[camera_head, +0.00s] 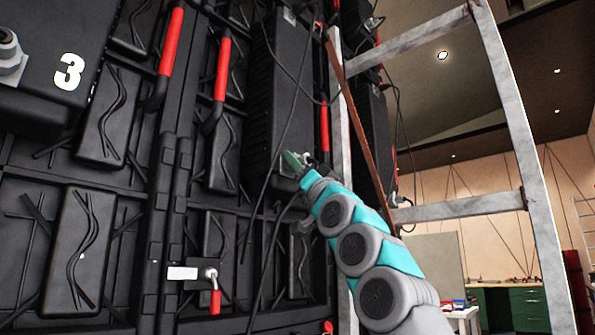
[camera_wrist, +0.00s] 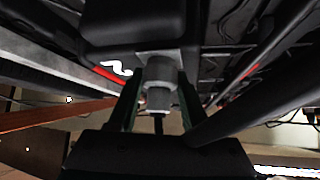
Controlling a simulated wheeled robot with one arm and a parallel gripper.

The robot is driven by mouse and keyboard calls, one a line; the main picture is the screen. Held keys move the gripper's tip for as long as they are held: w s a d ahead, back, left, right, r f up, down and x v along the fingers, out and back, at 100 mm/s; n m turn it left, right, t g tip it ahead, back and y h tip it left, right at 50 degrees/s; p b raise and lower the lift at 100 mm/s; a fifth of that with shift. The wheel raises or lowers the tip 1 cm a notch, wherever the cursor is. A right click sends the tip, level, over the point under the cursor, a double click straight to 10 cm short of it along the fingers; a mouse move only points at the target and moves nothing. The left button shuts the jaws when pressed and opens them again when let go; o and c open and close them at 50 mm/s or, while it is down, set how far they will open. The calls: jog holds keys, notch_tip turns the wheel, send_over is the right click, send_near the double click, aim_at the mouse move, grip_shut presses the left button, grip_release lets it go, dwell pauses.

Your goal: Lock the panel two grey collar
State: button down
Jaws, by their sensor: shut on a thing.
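My gripper (camera_head: 297,161) reaches up to the lower end of a black box (camera_head: 276,100) on the back of the video wall. In the wrist view, a grey collar (camera_wrist: 159,72) sits under a black box marked with a white 2 (camera_wrist: 116,68). A narrower grey part and a dark cable hang below it. My gripper (camera_wrist: 157,92) has one finger on each side of the collar and is shut on it. In the head view the collar is mostly hidden by my gripper, and I cannot tell its turn position.
A box marked 3 (camera_head: 68,72) with its own grey connector (camera_head: 10,52) is at upper left. Loose black cables (camera_head: 272,185) hang near my arm. A grey metal frame (camera_head: 520,130) stands to the right. Red handles (camera_head: 222,70) and a red-handled latch (camera_head: 213,290) project from the wall.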

jog(key=shift+m+t+h, duration=0.6)
jog(key=shift+m+h, duration=0.7)
jog(key=shift+m, duration=0.3)
jog(key=shift+s+a+r+m+h+p, duration=0.1)
jog(key=shift+a+m+h+p, duration=0.05)
jog(key=shift+m+h+p, duration=0.85)
jog(key=shift+r+m+h+p, duration=0.15)
jog(key=shift+m+h+p, duration=1.35)
jog(key=shift+m+p, duration=0.45)
jog(key=shift+f+m+h+p, duration=0.2)
jog(key=shift+m+h+p, duration=0.3)
jog(key=shift+p, duration=0.3)
jog(key=shift+c, duration=1.6)
grip_release()
jog(key=b+v, duration=0.4)
jog(key=v, duration=0.3)
jog(key=shift+s+f+b, duration=0.25)
jog(key=shift+f+b, duration=0.05)
jog(key=shift+b, duration=0.1)
